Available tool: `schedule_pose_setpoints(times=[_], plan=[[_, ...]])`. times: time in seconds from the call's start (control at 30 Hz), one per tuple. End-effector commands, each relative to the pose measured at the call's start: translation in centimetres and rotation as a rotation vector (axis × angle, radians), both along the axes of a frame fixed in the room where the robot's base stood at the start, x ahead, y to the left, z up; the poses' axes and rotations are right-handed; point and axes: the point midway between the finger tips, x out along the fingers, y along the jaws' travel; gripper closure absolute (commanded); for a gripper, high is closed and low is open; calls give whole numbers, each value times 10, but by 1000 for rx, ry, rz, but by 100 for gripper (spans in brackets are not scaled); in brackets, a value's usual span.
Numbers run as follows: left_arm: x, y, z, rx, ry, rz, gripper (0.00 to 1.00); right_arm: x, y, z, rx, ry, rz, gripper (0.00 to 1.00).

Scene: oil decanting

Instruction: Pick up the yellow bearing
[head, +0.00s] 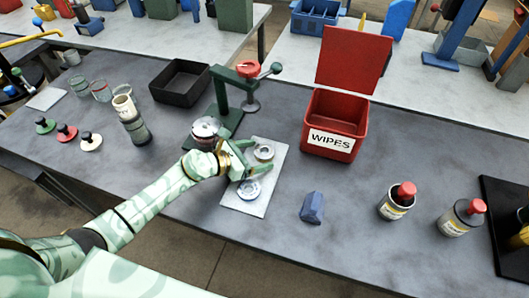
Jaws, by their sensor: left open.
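Two round metal bearings lie on a white mat (238,207) on the grey bench. The far one, with a faint yellowish tint, looks like the yellow bearing (264,152). The nearer one is a bearing with a bluish centre (249,189). My left gripper (258,158) is pale green and open, reaching over the mat from the left. Its fingers are close to the yellowish bearing, with nothing visibly held between them. I cannot tell its exact height above the mat. My right gripper is not in view.
A green press (223,97) with a red knob stands behind the mat. A red WIPES bin (334,125) with raised lid is to the right. A blue block (312,208) and red-capped bottles (397,201) stand further right. Cups and a black tray (180,80) are left.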

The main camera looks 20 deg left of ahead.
Motion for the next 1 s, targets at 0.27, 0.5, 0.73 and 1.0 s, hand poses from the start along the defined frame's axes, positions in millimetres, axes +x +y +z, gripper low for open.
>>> schedule_pose_setpoints(times=[0.27,0.5,0.73,1.0], plan=[[0,0,0,0,0,0,74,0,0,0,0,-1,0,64],[0,1,1,-1,-1,0,74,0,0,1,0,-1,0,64],[0,1,20,2,-3,0,74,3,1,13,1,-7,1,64],[-37,2,85,2,-4,-3,74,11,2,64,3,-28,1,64]])
